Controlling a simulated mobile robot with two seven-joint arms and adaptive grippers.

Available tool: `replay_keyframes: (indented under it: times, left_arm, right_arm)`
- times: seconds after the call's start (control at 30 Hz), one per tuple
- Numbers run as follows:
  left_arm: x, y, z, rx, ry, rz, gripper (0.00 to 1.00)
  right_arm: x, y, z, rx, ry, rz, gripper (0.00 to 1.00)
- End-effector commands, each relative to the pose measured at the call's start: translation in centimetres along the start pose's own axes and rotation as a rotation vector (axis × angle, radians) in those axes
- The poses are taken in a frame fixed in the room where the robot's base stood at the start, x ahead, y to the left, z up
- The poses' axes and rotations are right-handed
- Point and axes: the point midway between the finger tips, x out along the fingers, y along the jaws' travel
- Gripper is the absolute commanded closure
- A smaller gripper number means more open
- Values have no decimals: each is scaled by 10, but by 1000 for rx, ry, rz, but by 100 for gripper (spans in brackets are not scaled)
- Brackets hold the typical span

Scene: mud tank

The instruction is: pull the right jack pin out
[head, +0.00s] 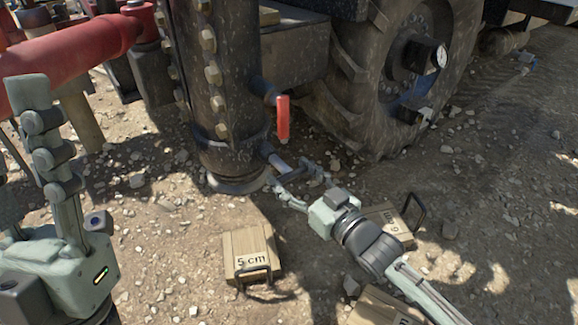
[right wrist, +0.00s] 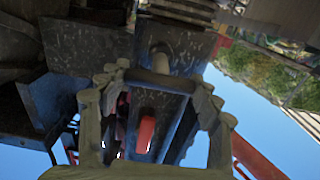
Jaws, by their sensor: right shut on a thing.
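The right jack pin (head: 279,163) is a short grey metal pin sticking out low on the side of a dark, bolted jack column (head: 222,100). My right gripper (head: 291,174) is at its outer end, shut on the pin's crossbar. In the right wrist view the crossbar (right wrist: 161,79) lies between the two fingers, and a pale stem (right wrist: 160,56) runs from it toward a dark body. How deep the pin sits is hidden. My left gripper (head: 40,130) points up at the left edge, away from the column; its finger opening is not clear.
A red handle (head: 283,118) hangs from the column just above the pin. A large tyre (head: 345,105) stands behind to the right. Wooden blocks marked 5 cm (head: 243,246) and 6 cm (head: 399,226) lie on the gravel near my right arm. A red pipe (head: 75,55) is at left.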

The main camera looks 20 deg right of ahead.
Motion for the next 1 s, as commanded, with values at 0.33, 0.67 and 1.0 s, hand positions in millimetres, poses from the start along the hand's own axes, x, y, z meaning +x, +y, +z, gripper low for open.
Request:
replay_keyframes:
  times: [0.33, 0.67, 1.0]
  left_arm:
    - [0, 0, 0, 0, 3, 1, 60]
    - [0, 0, 0, 1, 4, 0, 60]
    - [0, 0, 0, 1, 4, 1, 60]
  right_arm:
    - [-2, -2, 2, 0, -1, -3, 15]
    - [-2, -1, 2, 0, -1, -2, 15]
    - [-57, -2, 3, 3, -6, -2, 15]
